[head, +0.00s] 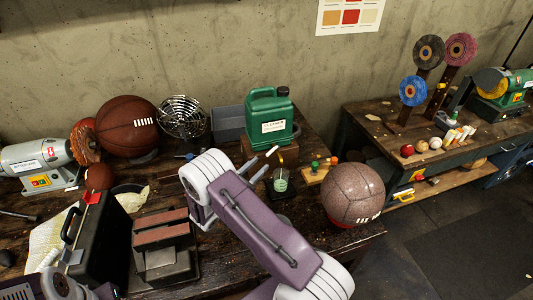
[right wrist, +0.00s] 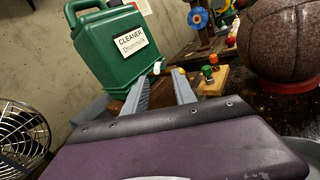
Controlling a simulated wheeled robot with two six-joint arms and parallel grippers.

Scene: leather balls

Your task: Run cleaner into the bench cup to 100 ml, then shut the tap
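The green cleaner jug (head: 268,118) stands on a wooden block at the back of the bench; its label shows in the right wrist view (right wrist: 115,52). Its small tap (head: 281,160) is low on the front, with a pale tip in the right wrist view (right wrist: 157,67). The clear bench cup (head: 280,182) stands below the tap and looks greenish inside; its level is too small to read. My right gripper (right wrist: 161,84) has its fingers apart near the tap, apparently empty. My left gripper (head: 62,257), partly seen at lower left, has its fingers apart.
A wooden rack (head: 317,173) with small coloured bottles and a large brown ball (head: 352,194) are right of the cup. A wire-caged fan (head: 181,117) and a basketball (head: 128,126) stand left of the jug. A black case (head: 97,247) and a brick-topped block (head: 164,245) fill the front left.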

